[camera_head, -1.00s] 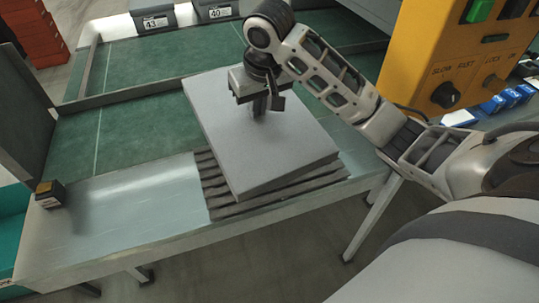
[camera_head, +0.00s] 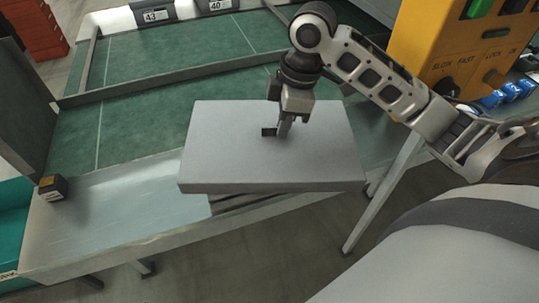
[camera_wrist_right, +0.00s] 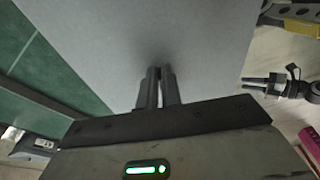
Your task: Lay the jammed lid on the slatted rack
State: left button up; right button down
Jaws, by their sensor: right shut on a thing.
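The lid is a flat grey slab (camera_head: 225,155), lying roughly level across the near part of the table in the head view. It also fills the top of the right wrist view (camera_wrist_right: 205,45). My right gripper (camera_head: 283,132) is over the lid's middle, its fingers shut at the lid's top beside a small dark tab. The slatted rack (camera_head: 238,203) is dark and mostly hidden below the lid; only a strip of its near left part shows. I cannot tell whether lid and rack touch. My left gripper is not seen in the head view.
The green table (camera_head: 120,125) has a low grey divider (camera_head: 170,77). A yellow control box (camera_head: 440,50) stands close to my right arm.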

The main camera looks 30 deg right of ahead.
aim_at(279, 147)
jog(key=s+a+n, duration=0.2)
jog(key=n, duration=0.1)
jog(key=shift+s+a+f+g, duration=0.1)
jog(key=shift+s+f+g, duration=0.1)
jog(key=shift+f+g, duration=0.1)
jog(key=shift+w+f+n, duration=0.15)
jog(key=shift+f+n, duration=0.1)
jog(key=shift+n, duration=0.05)
jog(key=w+d+f, duration=0.1)
jog(key=w, duration=0.1)
jog(key=w+d+f, duration=0.1)
jog(key=w+d, duration=0.1)
jog(key=w+d+f, duration=0.1)
jog(key=w, duration=0.1)
jog(key=shift+w+d+f, duration=0.15)
jog(key=shift+w, duration=0.05)
jog(key=shift+w+d+f, duration=0.5)
jog(key=shift+w+f, duration=0.25)
jog(key=shift+f, duration=0.8)
jog(key=shift+w+d+f, duration=0.55)
jog(key=shift+w+f, duration=0.2)
jog(key=shift+f, duration=0.8)
jog(key=shift+w+d+f, duration=0.5)
jog(key=shift+w+f, duration=0.25)
jog(key=shift+f, duration=0.8)
jog(key=shift+f, duration=0.1)
jog(key=c, duration=1.6)
grip_release()
jog(key=shift+f, duration=0.1)
